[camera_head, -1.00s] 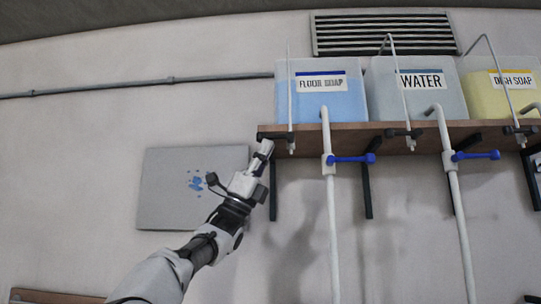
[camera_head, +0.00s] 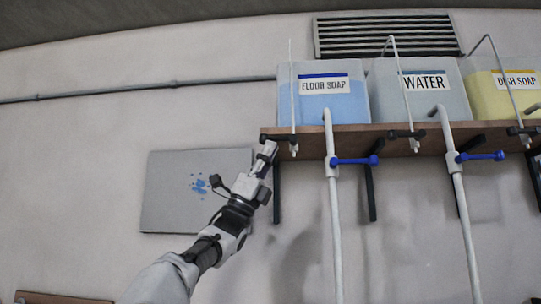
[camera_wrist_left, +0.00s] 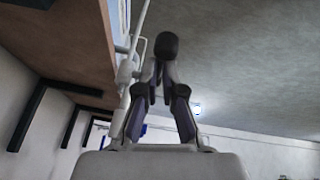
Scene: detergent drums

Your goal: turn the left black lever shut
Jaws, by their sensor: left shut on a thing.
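The left black lever (camera_head: 275,137) lies across the thin white pipe under the floor soap drum (camera_head: 326,103), at the shelf's front edge. It looks about level, with its arm pointing left. My left gripper (camera_head: 268,150) reaches up from below and is shut on the lever near its left end. In the left wrist view, the lever's rounded black end (camera_wrist_left: 166,46) shows at the tips of the left gripper's fingers (camera_wrist_left: 162,75). The fingers hide part of the lever. My right gripper is in neither view.
Black levers also sit under the water drum (camera_head: 423,106) and the dish soap drum (camera_head: 490,100). White pipes with blue levers (camera_head: 354,161) stand to the right. A black shelf bracket (camera_head: 277,195) is close beside my gripper. The wall to the left is mostly clear.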

